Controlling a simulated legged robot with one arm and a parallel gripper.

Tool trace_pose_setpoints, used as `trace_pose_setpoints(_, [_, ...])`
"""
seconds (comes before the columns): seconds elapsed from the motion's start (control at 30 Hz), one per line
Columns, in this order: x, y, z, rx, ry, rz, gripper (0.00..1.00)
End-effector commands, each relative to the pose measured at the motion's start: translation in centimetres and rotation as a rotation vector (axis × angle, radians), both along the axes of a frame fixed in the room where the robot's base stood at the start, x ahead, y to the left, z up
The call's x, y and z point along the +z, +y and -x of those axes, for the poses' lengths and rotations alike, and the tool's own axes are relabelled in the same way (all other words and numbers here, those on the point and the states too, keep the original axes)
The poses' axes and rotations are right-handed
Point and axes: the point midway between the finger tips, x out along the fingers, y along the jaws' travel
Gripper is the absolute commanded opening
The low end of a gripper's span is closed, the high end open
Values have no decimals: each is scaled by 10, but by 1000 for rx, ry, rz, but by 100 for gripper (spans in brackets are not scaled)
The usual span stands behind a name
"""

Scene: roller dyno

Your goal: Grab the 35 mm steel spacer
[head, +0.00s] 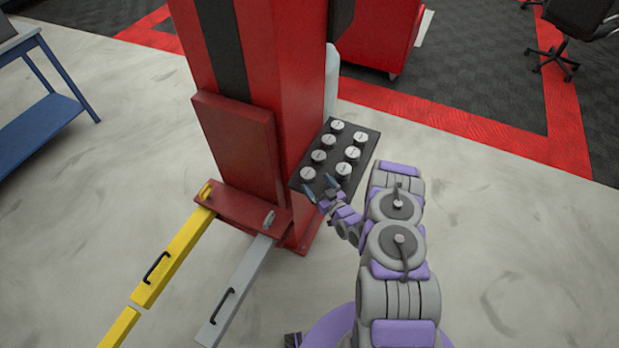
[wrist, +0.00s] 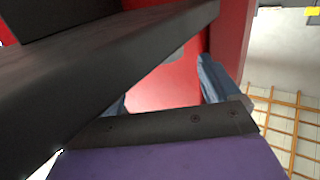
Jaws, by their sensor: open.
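Several round, pale-topped metal spacers stand in two rows on a black tray (head: 322,187) fixed beside the red lift column. The nearest ones are a left spacer (head: 308,174) and a right spacer (head: 344,170). Their markings are too small to read, so I cannot tell which is the 35 mm one. My gripper (head: 320,189) is open at the tray's near edge, close to the nearest spacers. In the wrist view, the dark tray (wrist: 100,70) fills the upper left, beside my gripper (wrist: 165,92), and hides the spacers. Nothing shows between the fingers.
The red lift column (head: 285,90) stands directly behind and left of the tray. A yellow lift arm (head: 172,258) and a grey lift arm (head: 237,290) extend along the floor. A blue bench (head: 40,125) is at far left. The concrete floor to the right is clear.

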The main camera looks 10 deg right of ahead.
Motion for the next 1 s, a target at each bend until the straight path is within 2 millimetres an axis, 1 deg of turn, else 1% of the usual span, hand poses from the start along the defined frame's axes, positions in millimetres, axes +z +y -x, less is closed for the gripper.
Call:
trace_pose_setpoints(0.03, [-1, 4, -6, 2, -1, 1, 90])
trace_pose_setpoints(0.1, [-1, 6, -11, 2, -1, 2, 90])
trace_pose_setpoints(0.27, [-2, 9, -18, 1, 1, 0, 90])
trace_pose_setpoints(0.5, [-4, 17, -51, 3, -2, 0, 90])
trace_pose_setpoints(0.6, [-4, 20, -59, 3, -1, -2, 90])
trace_pose_setpoints(0.7, [-3, 21, -63, 1, 2, -3, 90])
trace_pose_setpoints(0.9, [-3, 21, -63, 0, 2, -2, 90])
trace_pose_setpoints(1.0, [-3, 21, -63, 0, 2, -2, 80])
